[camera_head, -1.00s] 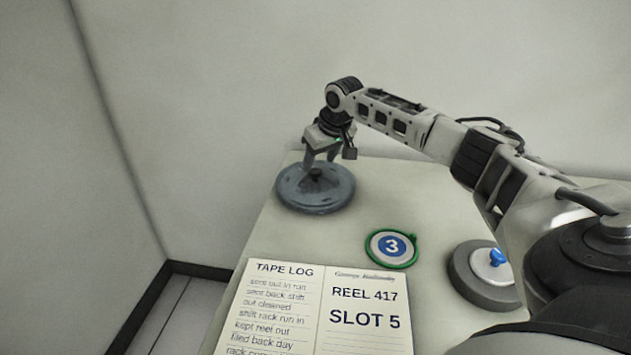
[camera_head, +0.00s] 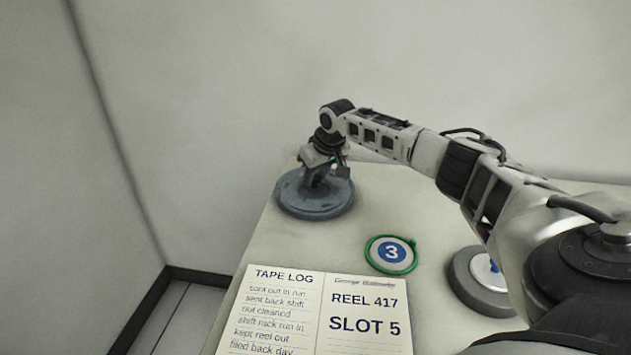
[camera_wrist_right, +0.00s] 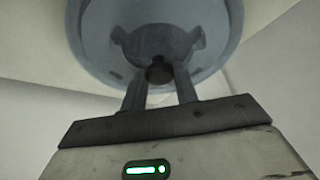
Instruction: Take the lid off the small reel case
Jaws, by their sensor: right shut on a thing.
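The small reel case (camera_head: 300,205) is a round blue-grey case standing at the far left corner of the table. Its lid (camera_head: 340,190) is on top, with a dark knob in the middle. My right gripper (camera_head: 316,180) comes down over the middle of the lid and is shut on the knob (camera_wrist_right: 159,73). In the right wrist view the lid (camera_wrist_right: 95,45) fills the top, and both fingers (camera_wrist_right: 160,85) close at the knob. Whether the lid sits fully on the case cannot be told. My left gripper is not in view.
A round green-rimmed tag with a 3 (camera_head: 391,253) lies on the table (camera_head: 290,245). A grey round case with a white top and blue knob (camera_head: 478,278) stands to the right, partly behind my arm. An open tape log (camera_head: 318,315) lies at the front. Walls stand behind and left.

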